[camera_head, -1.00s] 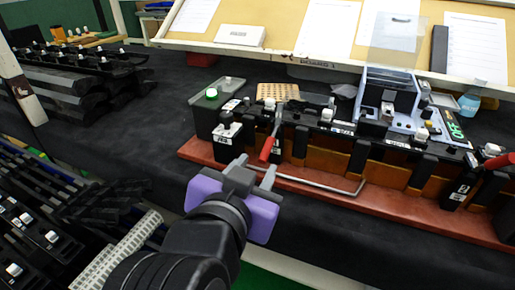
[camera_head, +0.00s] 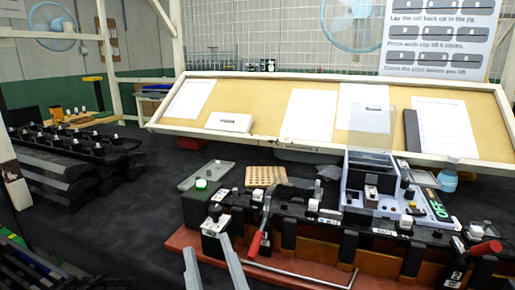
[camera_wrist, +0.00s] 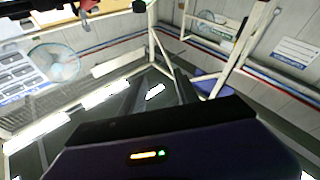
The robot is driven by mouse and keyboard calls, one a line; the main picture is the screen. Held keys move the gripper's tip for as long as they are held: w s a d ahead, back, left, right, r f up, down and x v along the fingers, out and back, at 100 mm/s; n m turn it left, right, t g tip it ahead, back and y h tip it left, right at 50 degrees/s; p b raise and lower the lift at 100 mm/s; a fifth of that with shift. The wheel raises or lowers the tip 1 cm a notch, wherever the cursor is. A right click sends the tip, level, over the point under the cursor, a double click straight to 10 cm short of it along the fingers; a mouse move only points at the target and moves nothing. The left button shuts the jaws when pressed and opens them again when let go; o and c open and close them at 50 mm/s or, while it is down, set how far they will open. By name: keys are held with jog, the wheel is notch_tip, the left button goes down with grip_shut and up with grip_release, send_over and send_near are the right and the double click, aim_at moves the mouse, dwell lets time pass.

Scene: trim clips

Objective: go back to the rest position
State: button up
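My gripper (camera_head: 208,268) shows at the bottom of the head view, with two grey fingers spread apart and nothing between them. The fingers stand in front of the clip jig (camera_head: 300,225), near its left end, and look apart from it. The jig is a long black rail on a red base with white-labelled clamps and a red-handled lever (camera_head: 256,244). The wrist view looks out over the room, past a dark housing with a lit indicator (camera_wrist: 147,155); no fingertips can be made out there.
A tilted board with papers (camera_head: 270,140) stands behind the jig. A grey device with a green display (camera_head: 437,207) sits at the jig's right part. Black racks of parts (camera_head: 70,160) are at the left. The dark bench top (camera_head: 110,225) left of the jig is bare.

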jog(key=s+d+f+m+g+h+p, duration=0.1)
jog(key=s+d+f+m+h+p, duration=0.1)
jog(key=s+d+f, duration=0.3)
jog(key=s+d+f+m+g+h+p, duration=0.2)
jog(key=s+d+f, duration=0.4)
jog(key=s+d, duration=0.6)
jog(key=s+d+f+m+g+h+p, duration=0.2)
jog(key=s+d+f+m+h+p, duration=0.1)
jog(key=s+d, duration=0.6)
jog(key=s+f+h, duration=0.1)
jog(key=s+f, duration=0.1)
jog(key=s, duration=0.1)
jog(key=shift+d+f+h+p, duration=0.15)
jog(key=shift+f+h+p, duration=0.15)
jog(key=shift+f+p, duration=0.05)
jog(key=shift+r, duration=0.1)
